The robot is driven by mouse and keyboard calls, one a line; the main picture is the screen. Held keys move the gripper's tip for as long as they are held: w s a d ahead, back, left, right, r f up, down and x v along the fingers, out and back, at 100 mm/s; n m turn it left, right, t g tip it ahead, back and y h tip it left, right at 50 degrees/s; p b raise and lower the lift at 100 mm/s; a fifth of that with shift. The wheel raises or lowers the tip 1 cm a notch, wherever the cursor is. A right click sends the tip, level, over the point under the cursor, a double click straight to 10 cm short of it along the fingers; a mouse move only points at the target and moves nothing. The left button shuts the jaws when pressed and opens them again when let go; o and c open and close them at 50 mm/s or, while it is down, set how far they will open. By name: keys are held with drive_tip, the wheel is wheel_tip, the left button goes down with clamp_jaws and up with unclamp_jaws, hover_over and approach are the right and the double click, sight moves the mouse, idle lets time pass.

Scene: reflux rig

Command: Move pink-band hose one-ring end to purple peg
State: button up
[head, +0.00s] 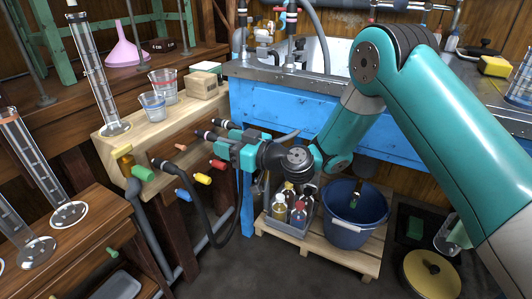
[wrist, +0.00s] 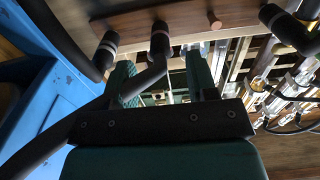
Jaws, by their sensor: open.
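My gripper (head: 224,140) is open near the peg board (head: 178,130), its teal fingers pointing at the board. In the wrist view a black hose end (wrist: 160,40) with a pale ring lies ahead, between the open fingers (wrist: 160,72); contact cannot be told. A second banded hose end (wrist: 105,50) is to its left, and another (wrist: 290,28) is at the far right. In the head view a hose end (head: 160,163) sits at the board's left, its black hose looping down and right. Band colours and ring counts are too small to tell. I cannot make out a purple peg.
A blue bench (head: 275,107) lies behind; a bucket (head: 355,232) and bottle crate are below right.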

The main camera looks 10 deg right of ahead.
drive_tip(key=b+v, duration=1)
drive_tip(key=v, duration=0.2)
drive_tip(key=shift+s+d, duration=0.15)
drive_tip(key=shift+s, duration=0.05)
